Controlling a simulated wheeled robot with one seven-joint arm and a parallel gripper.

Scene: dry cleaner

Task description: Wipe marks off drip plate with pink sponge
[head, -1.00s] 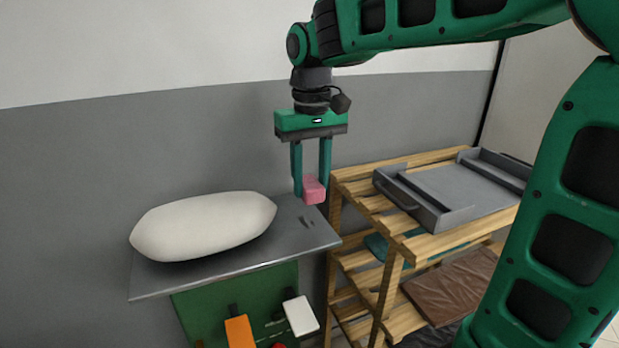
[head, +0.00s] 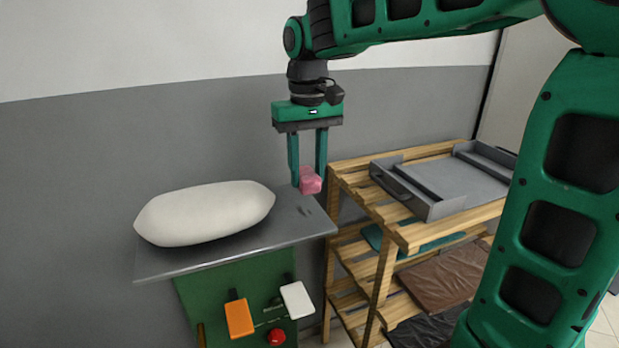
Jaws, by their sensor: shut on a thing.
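The pink sponge (head: 311,181) is between the fingertips of my gripper (head: 307,180), which is shut on it. My gripper points down over the right end of a grey metal plate (head: 255,240), which seems to be the drip plate. Small dark marks (head: 304,210) show on the plate's right part, just below the sponge. I cannot tell whether the sponge touches the plate.
A white pillow-like bundle (head: 205,213) covers much of the plate's left part. A wooden slatted rack (head: 410,238) stands close on the right, with a grey tray (head: 440,185) on top. Below the plate is a green cabinet with orange and white levers (head: 238,318).

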